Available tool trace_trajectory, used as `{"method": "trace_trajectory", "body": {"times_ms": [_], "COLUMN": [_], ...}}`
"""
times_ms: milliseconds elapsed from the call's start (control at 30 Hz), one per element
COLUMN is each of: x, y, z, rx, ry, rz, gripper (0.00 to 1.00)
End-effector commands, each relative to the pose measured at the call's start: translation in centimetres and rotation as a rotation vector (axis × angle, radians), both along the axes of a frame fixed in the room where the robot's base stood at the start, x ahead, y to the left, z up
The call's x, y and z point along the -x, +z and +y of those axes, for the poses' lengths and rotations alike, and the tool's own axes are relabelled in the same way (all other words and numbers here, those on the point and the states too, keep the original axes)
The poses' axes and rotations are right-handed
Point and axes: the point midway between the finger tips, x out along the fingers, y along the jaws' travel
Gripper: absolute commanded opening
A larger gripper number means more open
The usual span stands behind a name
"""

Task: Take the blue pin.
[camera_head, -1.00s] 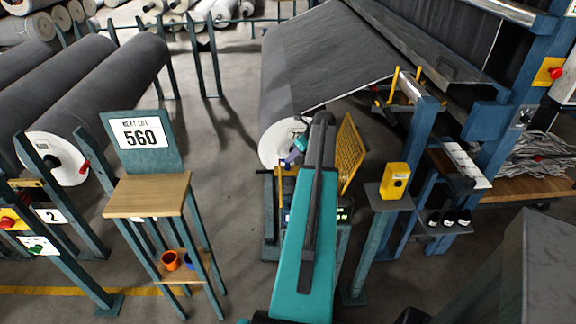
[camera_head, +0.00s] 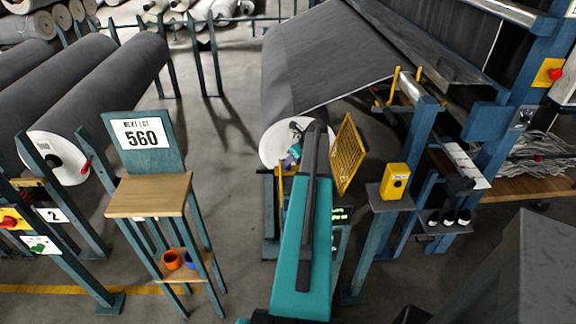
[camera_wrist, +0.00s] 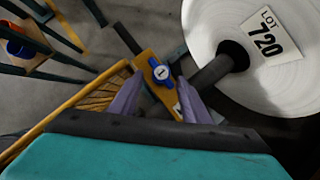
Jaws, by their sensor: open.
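The blue pin (camera_wrist: 161,72) shows in the wrist view as a round blue knob with a pale marked face, on a yellow bar (camera_wrist: 150,62). I cannot make it out in the head view, where my arm covers that area. My gripper (camera_wrist: 160,80) is open, with a purple finger on each side of the pin's line in the picture. The pin shows between the fingertips or just beyond them; I cannot tell how deep. No contact is visible. In the head view my gripper (camera_head: 291,157) is in front of the roll's white end.
A roll end (camera_wrist: 250,60) labelled LOT 720, with a dark shaft, is close at right. A yellow mesh guard (camera_head: 347,155) stands right of my arm. A yellow control box (camera_head: 395,181) is farther right. A wooden-topped stand (camera_head: 150,195) holds orange and blue cups.

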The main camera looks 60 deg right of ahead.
Motion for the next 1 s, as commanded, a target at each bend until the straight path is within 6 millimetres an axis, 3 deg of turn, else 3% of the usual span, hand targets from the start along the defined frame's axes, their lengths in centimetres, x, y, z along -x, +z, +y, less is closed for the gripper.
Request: {"method": "trace_trajectory", "body": {"times_ms": [233, 800, 1000], "x": [-1.1, -1.0, -1.0], "y": [-1.9, -2.0, -2.0], "z": [-0.2, -0.2, -0.3], "rx": [0.000, 0.000, 0.000], "ry": [0.000, -0.001, -0.001], "rz": [0.000, 0.000, 0.000], "gripper": [0.43, 0.43, 0.11]}}
